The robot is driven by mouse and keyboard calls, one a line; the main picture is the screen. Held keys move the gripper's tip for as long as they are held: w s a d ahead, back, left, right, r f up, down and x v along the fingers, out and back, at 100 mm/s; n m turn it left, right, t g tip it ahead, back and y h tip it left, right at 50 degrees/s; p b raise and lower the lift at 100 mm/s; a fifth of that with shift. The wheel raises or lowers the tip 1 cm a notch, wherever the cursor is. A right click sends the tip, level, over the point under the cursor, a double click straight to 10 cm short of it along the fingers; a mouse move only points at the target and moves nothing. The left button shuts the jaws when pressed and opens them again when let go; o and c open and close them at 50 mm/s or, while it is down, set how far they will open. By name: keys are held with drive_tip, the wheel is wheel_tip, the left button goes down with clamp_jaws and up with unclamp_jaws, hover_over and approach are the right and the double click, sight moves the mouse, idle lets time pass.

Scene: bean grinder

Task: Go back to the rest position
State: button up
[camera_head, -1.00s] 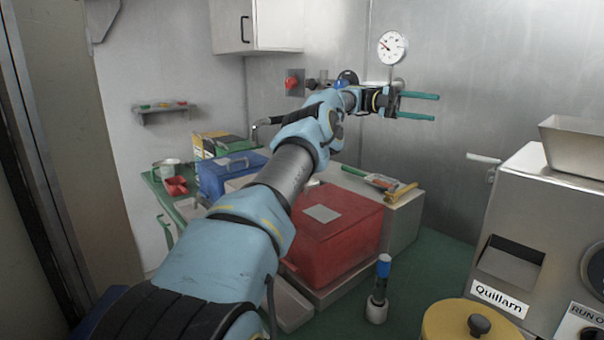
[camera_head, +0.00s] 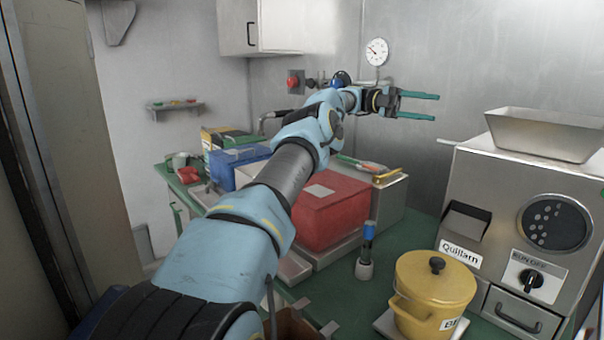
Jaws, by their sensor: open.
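My gripper (camera_head: 436,107) is at the end of my outstretched arm, in front of the back metal wall. Its two green fingers are apart and nothing is between them. The grinder (camera_head: 477,220), labelled "Quillarn", stands on the right with a metal hopper (camera_head: 545,135) on top and a knob marked "RUN" and "OFF". My gripper is left of the hopper and apart from it. A yellow lidded pot (camera_head: 432,290) stands in front of the grinder.
A red box (camera_head: 335,215) and a blue box (camera_head: 228,172) stand on the green counter (camera_head: 345,310), partly behind my arm. A blue-topped tool (camera_head: 366,250) stands upright left of the pot. A gauge (camera_head: 377,51) is on the back wall. Air around my gripper looks free.

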drive_tip(key=w+d+r+n+t+h, duration=0.5)
drive_tip(key=w+r+n+t+h, duration=0.5)
drive_tip(key=n+t, duration=0.55)
drive_tip(key=w+a+f+n+t+y, duration=0.1)
drive_tip(key=a+f+n+t+y, duration=0.4)
drive_tip(key=a+f+n+y, duration=0.35)
drive_tip(key=w+a+f+n+t+y, duration=0.2)
drive_tip(key=a+f+n+t+y, duration=0.35)
drive_tip(key=a+n, duration=0.5)
drive_tip(key=s+a+f+n+g+y, duration=0.2)
drive_tip(key=s+a+f+y, duration=0.1)
drive_tip(key=s+a+f, duration=0.4)
drive_tip(key=s+a+f+n+g+y, duration=0.25)
drive_tip(key=s+a+f, duration=0.25)
drive_tip(key=s+a, duration=0.4)
drive_tip(key=s+a+f+n+g+y, duration=0.1)
drive_tip(key=s+a+f+n+g, duration=0.2)
drive_tip(key=s, duration=0.6)
drive_tip(key=s+a+f+g+y, duration=0.15)
drive_tip(key=s+a+f, duration=0.25)
drive_tip(key=s, duration=0.4)
wheel_tip(320, 180, down, 10)
drive_tip(key=s+g+b, duration=0.1)
drive_tip(key=s+b, duration=0.2)
drive_tip(key=b, duration=0.6)
drive_tip(key=shift+f+n+g+h, duration=0.15)
drive_tip(key=shift+n+g+h, duration=0.15)
